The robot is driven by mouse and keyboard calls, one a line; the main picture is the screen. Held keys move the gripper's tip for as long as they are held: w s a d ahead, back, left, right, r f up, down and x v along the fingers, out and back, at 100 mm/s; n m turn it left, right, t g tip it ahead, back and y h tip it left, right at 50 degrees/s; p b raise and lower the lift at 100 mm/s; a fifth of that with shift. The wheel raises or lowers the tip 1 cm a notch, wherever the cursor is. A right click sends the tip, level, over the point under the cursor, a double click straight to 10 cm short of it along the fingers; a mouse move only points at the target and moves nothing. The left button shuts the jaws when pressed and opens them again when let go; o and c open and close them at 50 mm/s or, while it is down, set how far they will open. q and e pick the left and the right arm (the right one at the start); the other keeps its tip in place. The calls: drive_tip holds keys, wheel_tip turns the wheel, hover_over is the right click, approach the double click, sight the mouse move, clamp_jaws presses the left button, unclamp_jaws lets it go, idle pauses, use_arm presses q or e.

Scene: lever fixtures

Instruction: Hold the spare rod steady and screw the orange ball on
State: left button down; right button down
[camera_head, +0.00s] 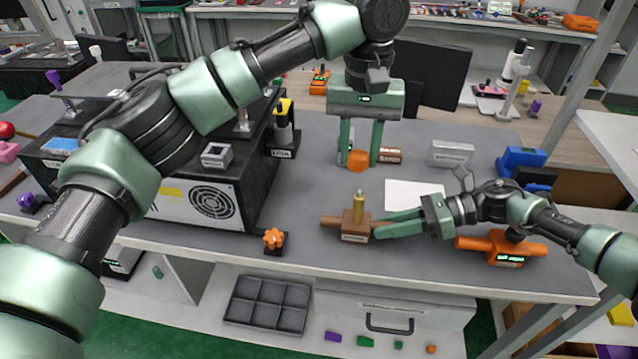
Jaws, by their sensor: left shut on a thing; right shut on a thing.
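The spare rod (358,206), gold and upright, stands in a brown holder block (353,230) near the table's front edge. The orange ball (358,160) is between the fingertips of my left gripper (360,157), which points down. The ball is behind and above the rod in the picture, apart from it. My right gripper (381,226) comes in from the right, its fingers shut at the right side of the brown holder; the fingers hide that side. I cannot see the exact grip.
A black machine with a fan (212,201) stands at left. An orange knob (273,238) sits near the front edge. A brown cylinder (390,155), white sheet (414,195), grey block (450,153), blue fixture (520,160) and orange-handled fixture (502,247) are at right.

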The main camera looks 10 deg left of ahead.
sight(362, 171)
use_arm(q)
drive_tip(key=shift+w+d+r, duration=0.2)
drive_tip(key=shift+d+r, duration=0.3)
drive_tip(key=shift+f, duration=2.9)
drive_tip(key=shift+a+f, duration=0.1)
drive_tip(key=shift+f, duration=1.05)
drive_tip(key=c, duration=0.9)
unclamp_jaws()
wheel_tip(362, 171, up, 12)
